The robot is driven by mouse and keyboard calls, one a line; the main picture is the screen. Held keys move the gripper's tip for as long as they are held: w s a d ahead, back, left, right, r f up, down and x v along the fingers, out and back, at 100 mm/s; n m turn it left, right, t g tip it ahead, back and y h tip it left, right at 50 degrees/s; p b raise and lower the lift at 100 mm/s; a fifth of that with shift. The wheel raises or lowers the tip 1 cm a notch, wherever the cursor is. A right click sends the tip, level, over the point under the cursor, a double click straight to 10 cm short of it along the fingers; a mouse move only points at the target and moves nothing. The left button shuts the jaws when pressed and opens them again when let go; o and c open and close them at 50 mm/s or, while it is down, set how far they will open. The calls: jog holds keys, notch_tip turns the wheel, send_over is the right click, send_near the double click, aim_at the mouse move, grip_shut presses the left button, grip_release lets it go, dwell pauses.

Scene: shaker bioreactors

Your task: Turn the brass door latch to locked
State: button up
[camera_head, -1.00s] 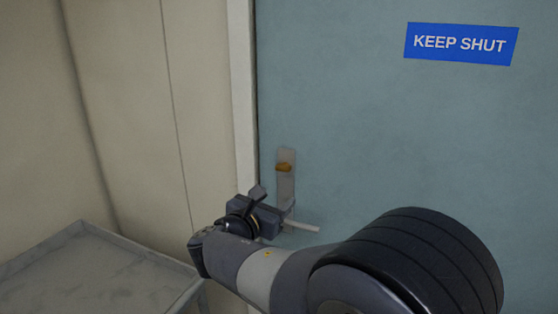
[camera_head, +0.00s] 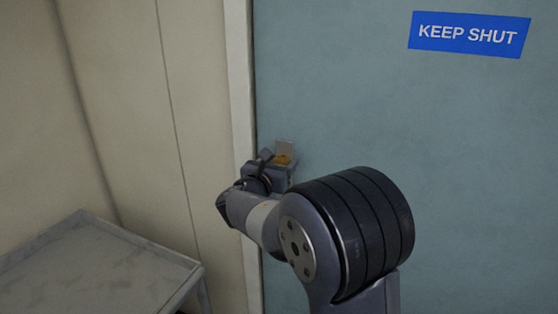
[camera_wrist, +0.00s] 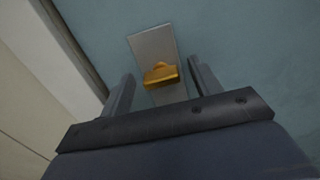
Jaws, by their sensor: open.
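The brass latch (camera_wrist: 160,75) sits on a pale metal plate (camera_wrist: 152,43) on the blue-green door (camera_wrist: 230,40). In the wrist view its broad bar lies crosswise on the plate, slightly tilted. My gripper (camera_wrist: 158,82) is open, with one finger on each side of the latch and gaps between them and it. I cannot tell how far the fingertips are from the door. The lower plate is hidden.
A blue KEEP SHUT sign (camera_head: 469,34) is on the upper door. A pale door frame (camera_head: 240,90) runs just left of the latch. A grey marble-look table with a raised rim (camera_head: 150,249) stands at the lower left.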

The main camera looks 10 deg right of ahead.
jog(key=shift+c, duration=0.4)
jog(key=c, duration=0.9)
jog(key=shift+f+m+b, duration=0.15)
jog(key=shift+m+b, duration=0.15)
jog(key=shift+b, duration=0.3)
jog(key=m+b, duration=0.1)
jog(key=b, duration=0.2)
jog(key=shift+d+f+m, duration=0.1)
jog(key=shift+f+m, duration=0.1)
jog(key=shift+m, duration=0.2)
jog(key=m+b, duration=0.5)
jog(key=b, duration=0.2)
jog(key=shift+f+b, duration=0.1)
jog(key=shift+b, duration=0.2)
jog(key=m+b, duration=0.5)
jog(key=b, duration=0.1)
jog(key=shift+s+d+m, duration=0.1)
jog(key=shift+m, duration=0.3)
jog(key=m+b, duration=0.4)
jog(key=shift+m+b, duration=0.3)
